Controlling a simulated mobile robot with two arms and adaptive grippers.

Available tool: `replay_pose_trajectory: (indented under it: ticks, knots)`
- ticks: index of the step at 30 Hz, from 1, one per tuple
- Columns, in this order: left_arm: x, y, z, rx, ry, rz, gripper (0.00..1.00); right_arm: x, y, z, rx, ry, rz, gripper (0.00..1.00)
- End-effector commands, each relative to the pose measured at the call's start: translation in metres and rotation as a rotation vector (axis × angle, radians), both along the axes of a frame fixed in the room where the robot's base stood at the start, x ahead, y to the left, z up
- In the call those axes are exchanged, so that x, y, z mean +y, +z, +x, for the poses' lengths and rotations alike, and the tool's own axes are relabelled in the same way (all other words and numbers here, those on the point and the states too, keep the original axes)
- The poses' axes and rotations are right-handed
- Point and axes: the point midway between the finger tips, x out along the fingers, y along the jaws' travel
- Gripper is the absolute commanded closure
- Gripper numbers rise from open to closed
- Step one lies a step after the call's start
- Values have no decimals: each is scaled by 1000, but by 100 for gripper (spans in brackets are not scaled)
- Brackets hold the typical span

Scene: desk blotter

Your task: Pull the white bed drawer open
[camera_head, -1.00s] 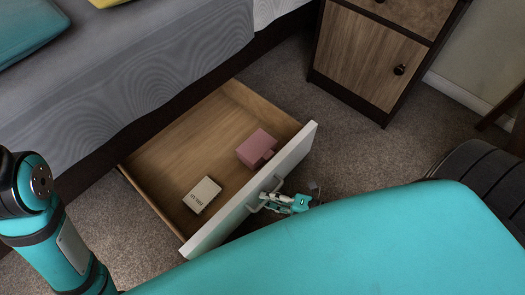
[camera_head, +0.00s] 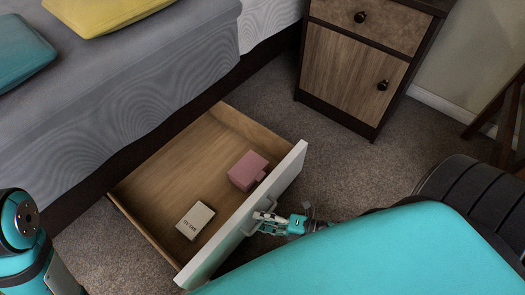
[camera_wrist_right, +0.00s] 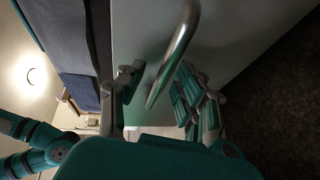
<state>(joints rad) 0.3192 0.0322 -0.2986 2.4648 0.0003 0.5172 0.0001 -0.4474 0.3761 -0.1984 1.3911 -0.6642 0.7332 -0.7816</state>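The white bed drawer (camera_head: 285,185) stands well out from under the bed, its wooden inside showing. Its metal handle (camera_head: 248,226) is on the front face and crosses the right wrist view as a curved bar (camera_wrist_right: 174,52). My right gripper (camera_head: 262,222) is at the handle. In the right wrist view its fingers (camera_wrist_right: 153,90) are spread apart on both sides of the bar, with gaps visible; it looks open around the handle, not clamped. My left gripper is out of view; only part of my left arm shows at the lower left.
A pink box (camera_head: 248,171) and a small white box (camera_head: 195,220) lie in the drawer. A wooden nightstand (camera_head: 352,65) stands at the upper right of the drawer. The bed (camera_head: 130,90) fills the upper left. Bare carpet (camera_head: 360,165) lies between drawer and nightstand.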

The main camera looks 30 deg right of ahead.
Motion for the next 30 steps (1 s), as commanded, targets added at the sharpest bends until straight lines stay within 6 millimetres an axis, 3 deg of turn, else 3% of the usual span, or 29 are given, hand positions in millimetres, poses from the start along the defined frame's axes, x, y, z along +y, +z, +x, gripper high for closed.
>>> replay_pose_trajectory:
  ticks: [18,30]
  knots:
    - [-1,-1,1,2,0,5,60,-72,19,-77,1,0,-1,66]
    - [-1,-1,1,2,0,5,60,-80,22,-85,-1,-1,0,66]
